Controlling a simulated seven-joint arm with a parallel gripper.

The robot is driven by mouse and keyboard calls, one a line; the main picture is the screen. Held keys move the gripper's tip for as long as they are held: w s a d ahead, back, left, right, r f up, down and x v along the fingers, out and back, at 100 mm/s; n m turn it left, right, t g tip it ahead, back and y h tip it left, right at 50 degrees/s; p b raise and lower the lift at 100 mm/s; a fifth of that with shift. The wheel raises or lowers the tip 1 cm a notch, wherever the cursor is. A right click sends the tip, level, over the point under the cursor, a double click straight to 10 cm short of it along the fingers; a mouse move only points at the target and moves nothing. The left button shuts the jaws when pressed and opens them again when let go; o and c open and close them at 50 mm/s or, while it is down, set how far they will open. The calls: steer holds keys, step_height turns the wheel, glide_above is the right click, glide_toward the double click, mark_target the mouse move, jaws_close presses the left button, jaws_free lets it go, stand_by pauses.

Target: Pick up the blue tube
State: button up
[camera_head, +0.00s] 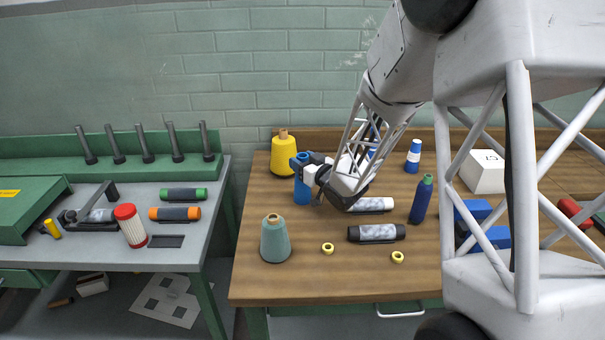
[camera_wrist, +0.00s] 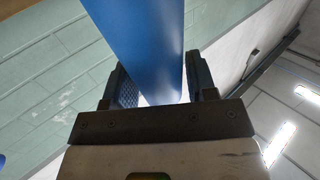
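The blue tube (camera_head: 302,190) stands upright on the wooden table, in front of a yellow cone. My gripper (camera_head: 304,164) reaches in from the right at the tube's upper part and hides some of it. In the wrist view the blue tube (camera_wrist: 145,40) passes between the two fingers of my gripper (camera_wrist: 160,85). The fingers are apart, one on each side of the tube, with a narrow gap at the right finger. No firm grip shows, and the tube does not look lifted.
The yellow cone (camera_head: 283,155) stands close behind the tube, and a teal cone (camera_head: 275,240) stands in front. Dark tube (camera_head: 376,233), blue bottle (camera_head: 421,200) and small yellow rings (camera_head: 328,248) lie or stand to the right. The left bench (camera_head: 100,260) is separate.

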mark_target(302, 155)
steer(key=c, duration=0.5)
steer(key=shift+r, duration=0.15)
steer(key=shift+c, duration=0.3)
steer(key=shift+r, duration=1.65)
steer(key=s+d+r, duration=0.1)
steer(key=s+d, duration=0.2)
steer(key=s, duration=1.2)
steer(key=shift+s+r, duration=0.25)
steer(key=shift+s, duration=0.1)
